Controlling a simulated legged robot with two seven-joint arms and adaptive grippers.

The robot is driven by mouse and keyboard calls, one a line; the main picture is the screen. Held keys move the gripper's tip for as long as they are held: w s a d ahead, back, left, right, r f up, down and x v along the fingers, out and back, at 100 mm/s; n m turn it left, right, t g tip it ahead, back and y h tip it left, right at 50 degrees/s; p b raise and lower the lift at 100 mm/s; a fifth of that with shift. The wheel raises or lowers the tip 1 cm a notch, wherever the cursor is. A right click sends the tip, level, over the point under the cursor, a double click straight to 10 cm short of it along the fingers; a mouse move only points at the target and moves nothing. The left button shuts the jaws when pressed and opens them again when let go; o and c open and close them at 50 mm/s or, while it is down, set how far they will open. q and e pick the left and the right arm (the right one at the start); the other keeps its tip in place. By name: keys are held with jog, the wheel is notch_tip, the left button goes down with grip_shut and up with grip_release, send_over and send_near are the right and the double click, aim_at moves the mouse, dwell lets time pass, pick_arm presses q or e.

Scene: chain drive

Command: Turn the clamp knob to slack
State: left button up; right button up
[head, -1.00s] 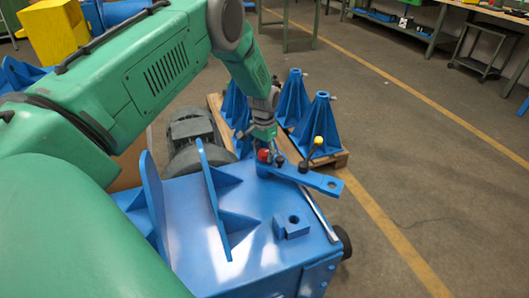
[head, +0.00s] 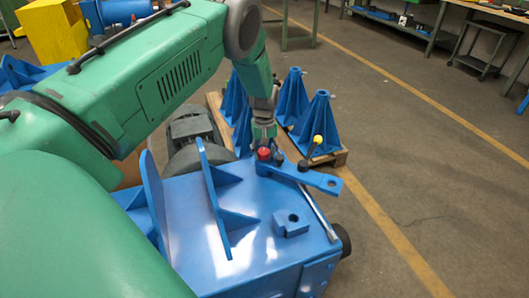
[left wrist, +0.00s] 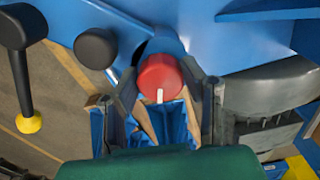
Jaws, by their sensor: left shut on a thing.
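The red clamp knob (head: 264,154) sits at the left end of the blue lever arm (head: 305,176) on top of the blue machine frame. In the left wrist view the knob (left wrist: 160,77) shows a white mark pointing toward the bottom of the picture. My left gripper (head: 263,146) comes down over the knob from behind it. In the left wrist view, my left gripper's fingers (left wrist: 165,88) stand on both sides of the knob and are shut on it. The finger contact is partly hidden. My right gripper is in neither view.
A black lever with a yellow ball (head: 318,139) stands on the blue arm, close right of the knob. A black round knob (left wrist: 96,48) is beside the red one. Upright blue plates (head: 215,195) rise at left. Blue stands (head: 322,125) are on a pallet behind.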

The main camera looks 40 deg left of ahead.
aim_at(265, 151)
pick_arm(q)
jog(key=shift+n, duration=1.1)
jog(key=o, duration=1.1)
jog(key=shift+w, duration=0.1)
jog(key=shift+o, duration=0.2)
jog(key=shift+r, duration=0.1)
notch_tip(265, 151, up, 12)
jog(key=shift+f, duration=0.25)
